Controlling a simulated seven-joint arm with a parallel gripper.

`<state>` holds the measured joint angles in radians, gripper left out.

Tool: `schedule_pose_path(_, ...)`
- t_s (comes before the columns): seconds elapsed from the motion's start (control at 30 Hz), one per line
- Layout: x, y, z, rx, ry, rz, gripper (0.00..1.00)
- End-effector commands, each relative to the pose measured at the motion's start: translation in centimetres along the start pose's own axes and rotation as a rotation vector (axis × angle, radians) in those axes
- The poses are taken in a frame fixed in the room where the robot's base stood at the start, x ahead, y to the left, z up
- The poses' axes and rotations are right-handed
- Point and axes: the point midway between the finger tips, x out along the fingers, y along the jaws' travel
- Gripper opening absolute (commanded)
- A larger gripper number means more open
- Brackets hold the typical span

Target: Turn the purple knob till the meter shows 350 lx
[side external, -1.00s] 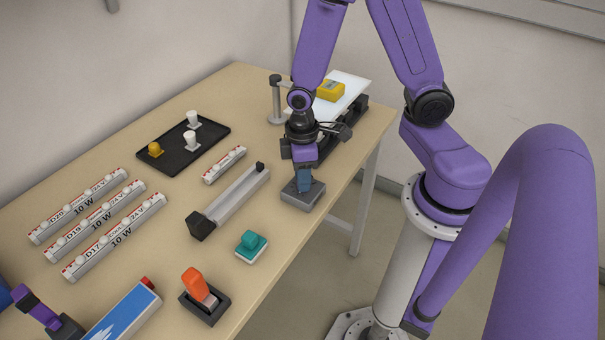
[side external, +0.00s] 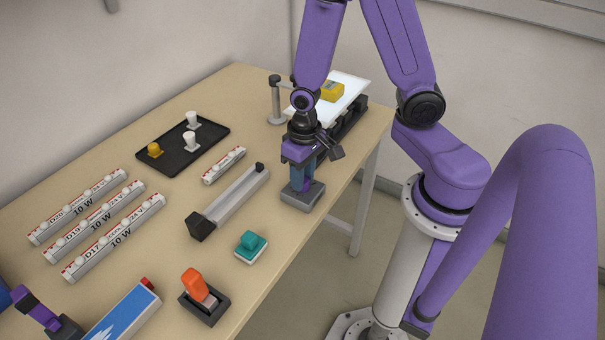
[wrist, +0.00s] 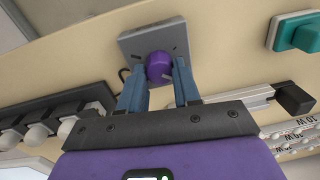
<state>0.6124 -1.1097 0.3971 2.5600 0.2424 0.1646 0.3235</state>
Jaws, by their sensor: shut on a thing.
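The purple knob (wrist: 159,67) sits on a grey square box (wrist: 153,38) with tick marks around it. In the side view the box (side external: 303,198) stands near the table's right edge. My gripper (wrist: 158,78) points down over the box, its two blue fingers shut on the knob from both sides. In the side view my gripper (side external: 302,178) mostly hides the knob. The meter's reading is too small to make out.
A grey slider rail (side external: 232,200), a teal button (side external: 251,243) and an orange rocker switch (side external: 199,287) are nearby. Several lamp bars (side external: 113,236) lie at the left. A black tray (side external: 174,158) holds small pieces. A post (side external: 276,100) stands beside the panel.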

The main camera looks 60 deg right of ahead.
Motion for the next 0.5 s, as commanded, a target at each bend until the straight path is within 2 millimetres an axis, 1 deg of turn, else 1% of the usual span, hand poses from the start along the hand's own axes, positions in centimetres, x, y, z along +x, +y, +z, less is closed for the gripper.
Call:
schedule_pose_path(0.2, -0.01, 0.0, 0.06, 0.054, 0.001, 0.0, 0.02)
schedule_pose_path(0.5, -0.01, 0.0, 0.05, 0.067, 0.002, 0.0, 0.02)
